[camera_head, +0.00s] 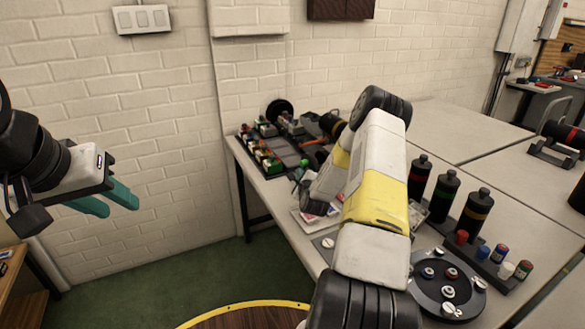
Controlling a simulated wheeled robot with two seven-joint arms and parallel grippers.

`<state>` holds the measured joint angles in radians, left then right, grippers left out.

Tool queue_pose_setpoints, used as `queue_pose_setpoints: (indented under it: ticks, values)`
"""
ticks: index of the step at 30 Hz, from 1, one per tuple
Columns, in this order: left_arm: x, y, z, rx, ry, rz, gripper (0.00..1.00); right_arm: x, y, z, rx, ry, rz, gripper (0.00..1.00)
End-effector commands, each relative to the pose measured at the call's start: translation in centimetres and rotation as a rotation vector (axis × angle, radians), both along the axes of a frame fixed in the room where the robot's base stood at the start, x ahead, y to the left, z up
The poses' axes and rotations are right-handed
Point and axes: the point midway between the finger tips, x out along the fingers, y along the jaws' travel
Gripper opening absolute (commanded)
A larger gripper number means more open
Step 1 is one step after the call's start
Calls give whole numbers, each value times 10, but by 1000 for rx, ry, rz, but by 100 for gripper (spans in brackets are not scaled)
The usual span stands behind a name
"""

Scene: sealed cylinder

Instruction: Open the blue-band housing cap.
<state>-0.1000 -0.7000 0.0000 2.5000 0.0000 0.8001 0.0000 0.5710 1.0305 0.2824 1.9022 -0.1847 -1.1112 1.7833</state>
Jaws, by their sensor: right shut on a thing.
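A round dark tray (429,291) with several small parts is at the front right. A rack (495,271) with small coloured cylinders is beside it. A parts board (285,154) lies at the back left. A red-banded cylinder (577,133) rests on a stand at right. The grey tabletop (450,122) behind is clear.

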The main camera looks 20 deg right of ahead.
Motion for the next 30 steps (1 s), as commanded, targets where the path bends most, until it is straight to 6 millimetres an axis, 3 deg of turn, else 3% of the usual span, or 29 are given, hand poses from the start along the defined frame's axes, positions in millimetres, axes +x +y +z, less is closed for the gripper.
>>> queue_pose_setpoints:
  ticks: [1, 6, 15, 21, 30]
  values:
    - [0, 0, 0, 0, 0, 0, 36, -5, 16, -6, 10, 14, 6, 0]
    - [0, 0, 0, 0, 0, 0, 36, -10, 53, -6, 10, 14, 6, 0]
    - [0, 0, 0, 0, 0, 0, 36, -17, 100, -6, 7, 14, 5, 0]
    - [0, 0, 0, 0, 0, 0, 36, -19, 112, -6, 5, 15, 3, 0]
    - [0, 0, 0, 0, 0, 0, 36, -19, 113, -6, 5, 15, 1, 0]
